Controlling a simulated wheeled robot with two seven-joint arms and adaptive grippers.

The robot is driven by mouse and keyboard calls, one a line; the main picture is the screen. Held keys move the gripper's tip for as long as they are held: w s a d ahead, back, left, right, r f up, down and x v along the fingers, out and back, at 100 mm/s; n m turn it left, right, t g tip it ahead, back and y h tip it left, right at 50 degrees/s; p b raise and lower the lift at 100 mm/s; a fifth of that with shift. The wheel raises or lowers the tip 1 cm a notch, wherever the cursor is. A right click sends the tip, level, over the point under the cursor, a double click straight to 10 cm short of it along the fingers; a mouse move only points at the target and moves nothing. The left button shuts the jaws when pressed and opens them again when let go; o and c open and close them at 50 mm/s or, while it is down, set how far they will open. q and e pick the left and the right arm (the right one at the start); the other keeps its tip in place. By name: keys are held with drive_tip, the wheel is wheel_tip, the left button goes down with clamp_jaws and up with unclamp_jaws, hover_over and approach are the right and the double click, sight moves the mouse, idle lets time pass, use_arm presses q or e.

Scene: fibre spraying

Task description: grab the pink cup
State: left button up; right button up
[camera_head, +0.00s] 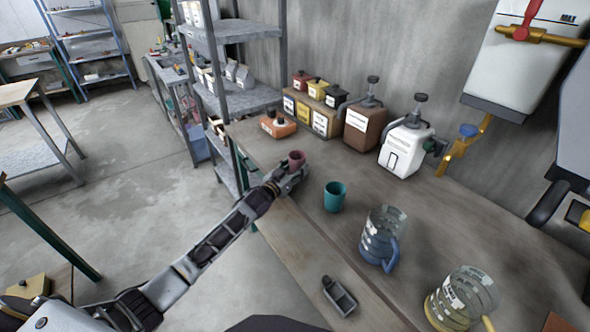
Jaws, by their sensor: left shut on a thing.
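The pink cup (296,160) is at the left part of the workbench, upright or nearly so. My left gripper (291,174) reaches in from the left and is shut on the pink cup. The fingers hide the lower part of the cup, and I cannot tell whether it touches the bench. My right gripper is not in view.
A teal cup (335,196) stands right of the pink cup on the workbench (440,215). A blue-handled jug (383,240), a yellow-handled jug (462,299) and a small dark scoop (340,296) are nearer. Containers (405,148) line the wall. A metal shelf (245,100) stands left.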

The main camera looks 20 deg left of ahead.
use_arm(q)
wheel_tip(320, 180, up, 9)
drive_tip(key=shift+r, duration=0.2)
idle(1.1)
